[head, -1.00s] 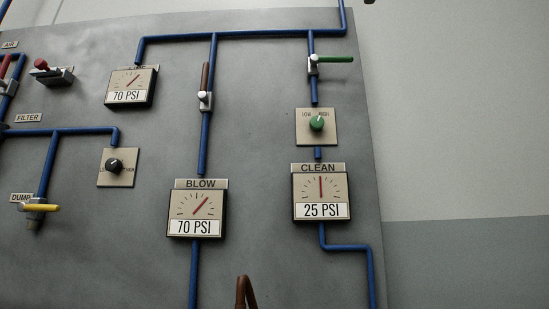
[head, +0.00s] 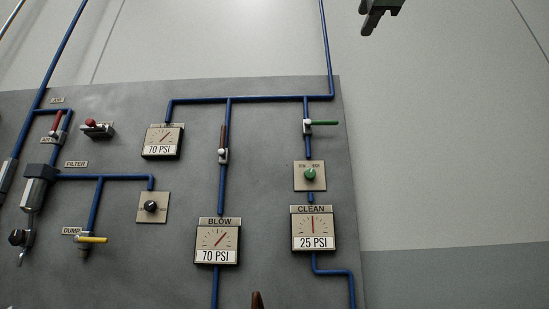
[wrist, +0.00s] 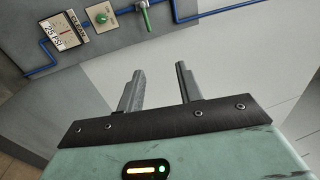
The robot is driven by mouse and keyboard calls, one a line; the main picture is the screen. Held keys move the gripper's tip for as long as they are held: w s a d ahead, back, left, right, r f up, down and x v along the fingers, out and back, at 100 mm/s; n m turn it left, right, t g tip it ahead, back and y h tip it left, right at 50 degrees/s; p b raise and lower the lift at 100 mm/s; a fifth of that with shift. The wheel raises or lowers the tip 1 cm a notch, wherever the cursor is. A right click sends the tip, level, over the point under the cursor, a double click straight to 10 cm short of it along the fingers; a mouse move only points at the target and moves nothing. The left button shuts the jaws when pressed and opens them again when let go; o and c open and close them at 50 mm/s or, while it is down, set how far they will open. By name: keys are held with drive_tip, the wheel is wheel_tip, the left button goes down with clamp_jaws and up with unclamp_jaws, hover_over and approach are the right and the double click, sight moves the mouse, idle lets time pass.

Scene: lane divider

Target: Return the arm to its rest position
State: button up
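My gripper (head: 375,22) shows at the top edge of the head view, to the right of and above the panel, partly cut off. In the wrist view my gripper (wrist: 158,86) has its two fingers apart with nothing between them. It is clear of the panel and touches nothing that I can see. Most of my arm is outside the head view.
The grey panel (head: 270,180) carries blue pipes, a BLOW gauge (head: 217,243) at 70 PSI and a CLEAN gauge (head: 313,230) at 25 PSI. A green lever (head: 324,122) sticks out rightward. Bare wall (head: 440,150) lies right of the panel.

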drive_tip(key=w+a+f+n+g+y, duration=0.2)
drive_tip(key=w+a+f+n+g, duration=0.1)
drive_tip(key=w+a+f+n, duration=0.4)
drive_tip(key=w+a+f+n+g+y, duration=0.2)
drive_tip(key=w+a+f+n, duration=0.25)
drive_tip(key=f, duration=0.45)
drive_tip(key=a+f+n+g, duration=0.3)
drive_tip(key=f, duration=0.9)
drive_tip(key=a+f+n+g, duration=0.3)
drive_tip(key=f+n, duration=0.1)
drive_tip(key=f, duration=0.7)
drive_tip(key=s+d+f+n+g, duration=0.2)
drive_tip(key=s+f, duration=0.2)
drive_tip(key=f, duration=0.7)
drive_tip(key=s+d+f+n+g, duration=0.1)
drive_tip(key=s+f+n+g, duration=0.3)
drive_tip(key=f, duration=0.8)
drive_tip(key=s+d+f+n+g+h, duration=0.1)
drive_tip(key=s+d+f+g, duration=0.1)
drive_tip(key=s+d+f, duration=0.5)
drive_tip(key=s+d+f+n+g+h, duration=0.1)
drive_tip(key=s+d+f, duration=0.3)
drive_tip(key=s+f, duration=0.55)
wheel_tip(320, 180, up, 26)
drive_tip(key=p, duration=2.7)
drive_tip(key=shift+d+r+h, duration=0.15)
drive_tip(key=shift+d+h, duration=0.1)
drive_tip(key=shift+h, duration=0.05)
